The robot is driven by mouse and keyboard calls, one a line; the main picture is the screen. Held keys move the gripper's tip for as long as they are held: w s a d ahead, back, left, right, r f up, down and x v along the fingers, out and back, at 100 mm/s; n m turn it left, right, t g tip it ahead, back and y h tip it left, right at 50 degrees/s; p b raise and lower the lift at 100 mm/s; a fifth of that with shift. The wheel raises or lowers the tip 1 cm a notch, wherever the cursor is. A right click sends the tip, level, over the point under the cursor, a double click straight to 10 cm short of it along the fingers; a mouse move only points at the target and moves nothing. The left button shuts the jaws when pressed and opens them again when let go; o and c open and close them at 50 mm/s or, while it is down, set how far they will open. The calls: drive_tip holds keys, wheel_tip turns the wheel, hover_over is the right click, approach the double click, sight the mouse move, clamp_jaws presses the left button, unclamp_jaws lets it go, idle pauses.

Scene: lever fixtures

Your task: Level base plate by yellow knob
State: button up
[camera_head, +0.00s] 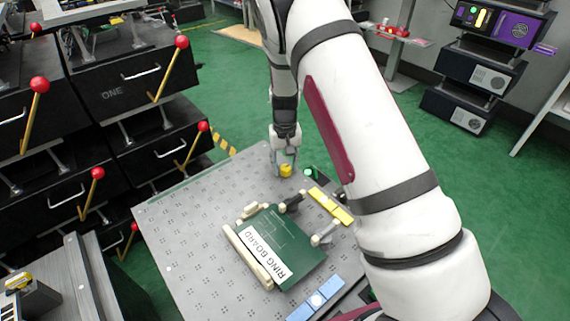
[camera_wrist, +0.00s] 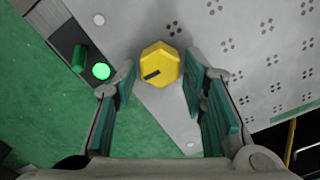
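The yellow knob (camera_wrist: 160,63) sits near a corner of the grey perforated base plate (camera_wrist: 245,60). It has a dark slot mark on its top. My gripper (camera_wrist: 160,78) is open, with its green-padded fingers on either side of the knob and visible gaps to it. In the head view the knob (camera_head: 286,170) shows just below my gripper (camera_head: 284,160) at the far corner of the base plate (camera_head: 185,230). I cannot tell the plate's tilt for certain.
A green board labelled RING BOARD (camera_head: 262,245) lies on the plate. A green lit button (camera_wrist: 101,71) is left of the knob. Yellow blocks (camera_head: 330,205) and blue blocks (camera_head: 318,299) line the right edge. Black drawers with red-knobbed levers (camera_head: 182,42) stand at left.

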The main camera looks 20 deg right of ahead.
clamp_jaws()
drive_tip(key=shift+n, duration=0.4)
drive_tip(key=n+p, duration=0.1)
drive_tip(key=n, duration=0.2)
drive_tip(key=shift+a, duration=0.15)
drive_tip(key=n+p, duration=0.1)
drive_tip(key=n, duration=0.3)
drive_tip(key=shift+s+a+n, duration=0.1)
drive_tip(key=shift+a+n, duration=0.05)
drive_tip(key=shift+n, duration=0.15)
drive_tip(key=n+p, duration=0.2)
drive_tip(key=n, duration=0.3)
drive_tip(key=shift+s+a, duration=0.1)
drive_tip(key=shift+s, duration=0.05)
drive_tip(key=n+p, duration=0.2)
drive_tip(key=n, duration=0.4)
drive_tip(key=shift+s, duration=0.15)
drive_tip(key=shift+n, duration=0.3)
